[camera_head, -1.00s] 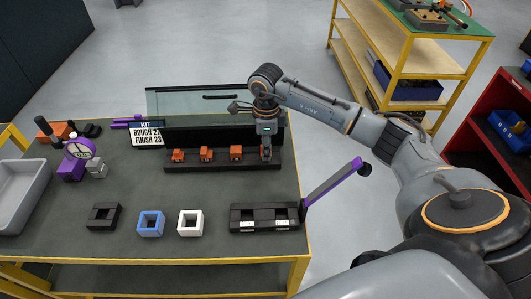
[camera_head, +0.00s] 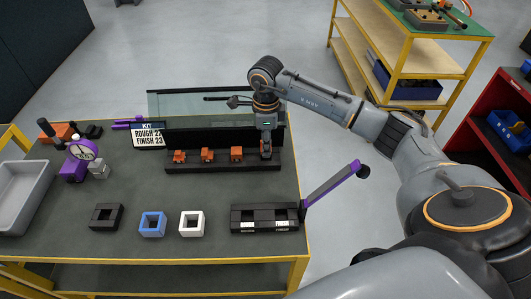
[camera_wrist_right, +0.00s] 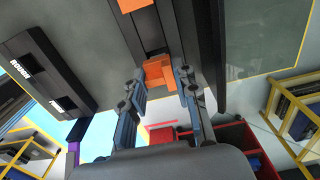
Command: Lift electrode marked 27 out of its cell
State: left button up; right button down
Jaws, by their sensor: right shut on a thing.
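Several orange-copper electrodes stand in a row in a black rack (camera_head: 221,168) at the back of the table. Three show clearly in the head view: the left one (camera_head: 179,156), the middle one (camera_head: 208,154) and the one to its right (camera_head: 237,153). My right gripper (camera_head: 266,153) is at the rack's right end, pointing down, and hides most of what it holds. In the right wrist view my right gripper (camera_wrist_right: 165,98) is shut on the end electrode (camera_wrist_right: 158,73), with its fingers on both sides. No number is readable on any electrode. My left gripper is out of view.
A clear panel (camera_head: 215,104) and a dark wall stand behind the rack. A grey tray (camera_head: 22,200) is left.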

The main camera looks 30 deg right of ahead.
jog(key=shift+r, duration=0.3)
jog(key=shift+r+p, duration=1.9)
jog(key=shift+r, duration=1.1)
